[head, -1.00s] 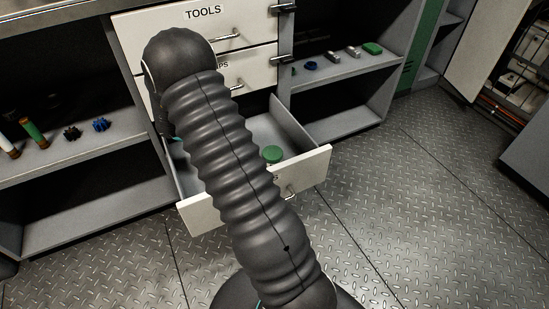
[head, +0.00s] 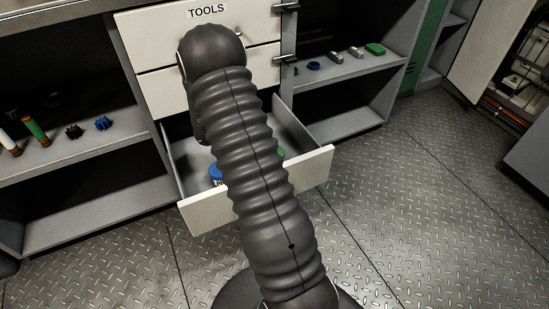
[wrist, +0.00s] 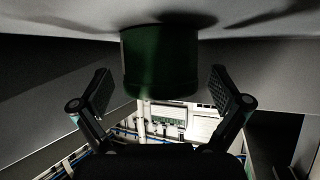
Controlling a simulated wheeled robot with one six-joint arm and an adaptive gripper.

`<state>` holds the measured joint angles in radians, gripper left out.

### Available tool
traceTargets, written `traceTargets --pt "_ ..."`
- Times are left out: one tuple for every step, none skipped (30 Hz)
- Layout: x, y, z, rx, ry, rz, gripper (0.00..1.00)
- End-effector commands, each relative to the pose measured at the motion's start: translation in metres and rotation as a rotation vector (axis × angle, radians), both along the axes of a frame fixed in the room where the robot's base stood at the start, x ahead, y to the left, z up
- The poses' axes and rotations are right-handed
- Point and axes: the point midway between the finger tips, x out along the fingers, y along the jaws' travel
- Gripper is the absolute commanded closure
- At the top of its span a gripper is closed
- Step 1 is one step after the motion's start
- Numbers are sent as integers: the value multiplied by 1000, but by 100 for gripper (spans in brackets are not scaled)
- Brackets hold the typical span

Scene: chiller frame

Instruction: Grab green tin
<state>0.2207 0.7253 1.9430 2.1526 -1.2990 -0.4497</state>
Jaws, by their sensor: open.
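The green tin (head: 281,153) is in the open bottom drawer (head: 311,164). In the head view only a sliver of it shows past the right side of my arm. In the wrist view the tin (wrist: 160,62) is dark green, large and central, standing on the pale drawer floor, which appears at the top of the picture. My gripper (wrist: 160,88) is open, with one finger pad on each side of the tin and a gap on both sides. In the head view my gripper is hidden behind my arm.
A blue tin (head: 216,172) is in the same drawer, left of my arm. The drawer walls rise around the gripper. The TOOLS drawer (head: 160,35) is shut above. Shelves with small parts flank the drawers. The metal floor (head: 430,220) at right is clear.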

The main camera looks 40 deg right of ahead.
Motion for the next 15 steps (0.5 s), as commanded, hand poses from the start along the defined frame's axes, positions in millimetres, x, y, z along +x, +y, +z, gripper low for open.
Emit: traceTargets --pt "0 0 0 0 0 1 1" --pt "0 0 0 0 0 1 1" --pt "0 0 0 0 0 1 1" --pt "0 0 0 0 0 1 3" --pt "0 0 0 0 0 1 11" --pt "0 0 0 0 0 1 21" --pt "1 0 0 0 0 1 28" --pt "1 0 0 0 0 1 36" --pt "1 0 0 0 0 1 46" --pt "1 0 0 0 0 1 53" --pt "1 0 0 0 0 1 61" --pt "1 0 0 0 0 1 69" --pt "1 1 0 0 0 1 69" --pt "1 0 0 0 0 1 69" --pt "1 0 0 0 0 1 70"
